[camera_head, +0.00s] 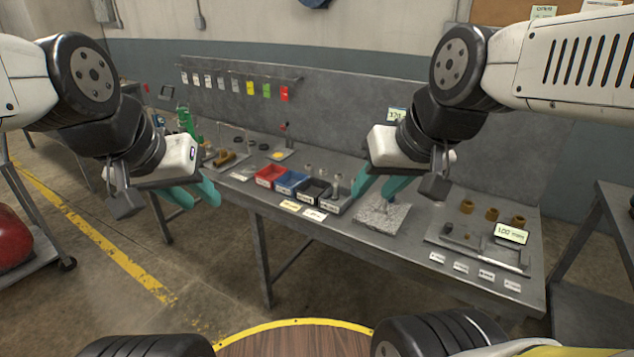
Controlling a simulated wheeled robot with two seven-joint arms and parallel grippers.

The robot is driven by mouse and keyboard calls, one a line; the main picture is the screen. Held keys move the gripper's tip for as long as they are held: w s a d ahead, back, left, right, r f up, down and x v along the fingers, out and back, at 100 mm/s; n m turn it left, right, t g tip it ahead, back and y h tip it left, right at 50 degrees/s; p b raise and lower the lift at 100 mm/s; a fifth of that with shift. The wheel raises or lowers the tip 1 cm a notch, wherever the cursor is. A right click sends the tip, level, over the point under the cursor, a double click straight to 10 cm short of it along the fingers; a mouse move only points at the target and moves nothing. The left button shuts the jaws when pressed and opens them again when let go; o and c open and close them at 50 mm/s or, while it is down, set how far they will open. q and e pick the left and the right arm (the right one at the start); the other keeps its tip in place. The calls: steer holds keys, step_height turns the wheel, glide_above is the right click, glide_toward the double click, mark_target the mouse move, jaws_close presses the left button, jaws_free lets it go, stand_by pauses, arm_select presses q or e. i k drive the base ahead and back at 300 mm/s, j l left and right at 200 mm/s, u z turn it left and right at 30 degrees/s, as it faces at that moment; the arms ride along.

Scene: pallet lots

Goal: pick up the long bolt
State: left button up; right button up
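I cannot clearly make out the long bolt. Small upright metal pieces (337,182) show at the row of bins in the middle of the bench; they are too small to identify. The row has a red bin (268,180), a blue bin (288,187), a black bin (312,195) and a grey bin (334,209). My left gripper (188,215) is open and empty, in front of the bench's left part.
The grey workbench (410,270) has a back panel with coloured tags (266,91). Green equipment (186,121) stands at the left end. The floor in front is open.

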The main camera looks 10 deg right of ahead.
mark_target(383, 209)
steer(key=i+j+z, duration=0.2)
steer(key=z, duration=0.2)
steer(key=i+j+z, duration=0.1)
steer(key=j+z, duration=0.15)
steer(key=z, duration=0.2)
steer(key=i+j+z, duration=0.15)
steer(key=z, duration=0.25)
steer(key=k+j, duration=0.05)
steer(key=j, duration=0.05)
